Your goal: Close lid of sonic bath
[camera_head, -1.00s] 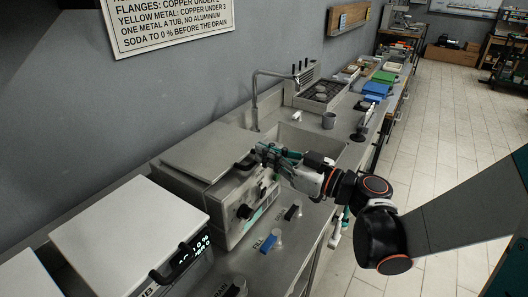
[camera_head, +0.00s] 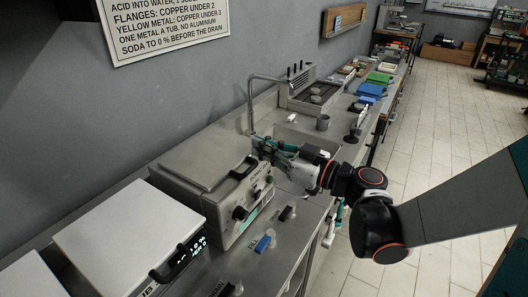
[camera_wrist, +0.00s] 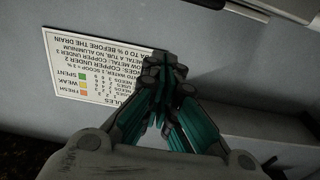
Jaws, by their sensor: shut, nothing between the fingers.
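The bath that I take for the sonic bath is a grey box (camera_head: 232,226) with a dark knob and a lit display on its front, standing on the bench. Its grey lid (camera_head: 192,162) lies about flat over the top, with a black handle (camera_head: 244,168) at the front edge. Whether a thin gap stays under the lid, I cannot tell. My gripper (camera_head: 257,144) is above and just beyond the handle, apart from it. In the wrist view its teal fingers (camera_wrist: 162,82) are shut together and empty, with the wall behind; the bath is not clear there.
A second white-lidded box (camera_head: 130,235) with a display stands at the near left. A tap (camera_head: 251,103) and sink lie beyond my gripper. The floor (camera_head: 450,150) at the right is clear.

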